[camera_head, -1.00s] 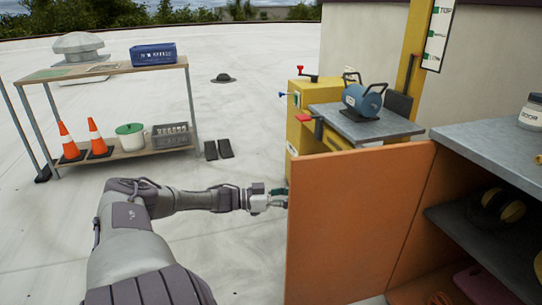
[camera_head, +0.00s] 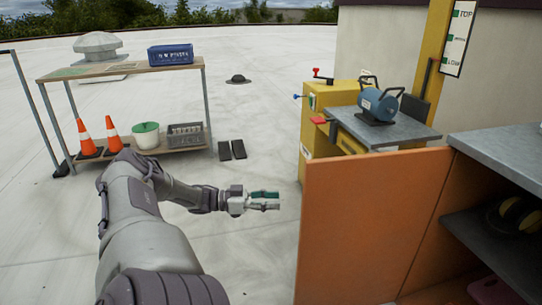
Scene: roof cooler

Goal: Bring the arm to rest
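My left arm reaches forward from the bottom left in the head view. Its gripper (camera_head: 266,201) points right, with its two fingers apart and nothing between them. It hangs in front of the pale roof floor, left of the orange cabinet door (camera_head: 372,222) and apart from it. My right gripper is not in view.
The orange door stands open from a cabinet with a grey top (camera_head: 505,155). Behind it is a yellow unit (camera_head: 318,125) with a blue motor-like device (camera_head: 378,104) on a grey shelf. A cart (camera_head: 130,70) with a blue crate (camera_head: 171,54) stands back left. Floor between is clear.

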